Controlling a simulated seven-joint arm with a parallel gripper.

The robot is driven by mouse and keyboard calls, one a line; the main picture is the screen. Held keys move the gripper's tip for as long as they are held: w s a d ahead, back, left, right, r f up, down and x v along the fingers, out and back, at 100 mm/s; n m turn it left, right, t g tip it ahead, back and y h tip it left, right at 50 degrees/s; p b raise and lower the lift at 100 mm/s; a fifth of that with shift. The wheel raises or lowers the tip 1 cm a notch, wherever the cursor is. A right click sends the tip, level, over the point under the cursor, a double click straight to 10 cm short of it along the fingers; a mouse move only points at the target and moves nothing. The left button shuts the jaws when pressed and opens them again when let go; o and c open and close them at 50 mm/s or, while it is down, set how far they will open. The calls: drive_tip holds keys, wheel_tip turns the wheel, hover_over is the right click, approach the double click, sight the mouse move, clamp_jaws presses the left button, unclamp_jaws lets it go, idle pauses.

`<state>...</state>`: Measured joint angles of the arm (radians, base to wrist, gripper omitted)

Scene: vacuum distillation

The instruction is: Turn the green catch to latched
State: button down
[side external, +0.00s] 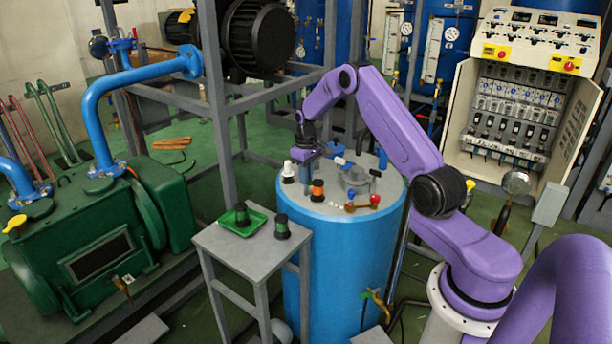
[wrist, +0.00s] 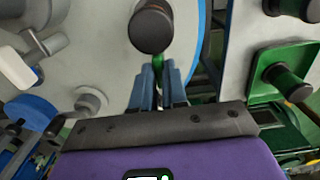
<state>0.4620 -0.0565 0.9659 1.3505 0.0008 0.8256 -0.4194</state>
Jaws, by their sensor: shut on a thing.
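A small green piece, which I take for the green catch (wrist: 157,64), shows between my fingertips in the wrist view. Only a little of it is visible, so its turn position cannot be told. My gripper (wrist: 158,80) is shut on it, pointing at the grey top of the blue tank (side external: 342,265). A dark round knob (wrist: 151,28) stands just beyond the fingertips. In the side view my gripper (side external: 307,176) is low over the left part of the tank top, and the catch cannot be made out there.

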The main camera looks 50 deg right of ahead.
drive_tip(key=c, duration=1.4)
unclamp_jaws()
drive_tip(key=shift+c, duration=0.2)
drive_tip(key=shift+r, duration=0.1)
wheel_tip(320, 180, up, 17)
drive_tip(key=shift+r, duration=0.15)
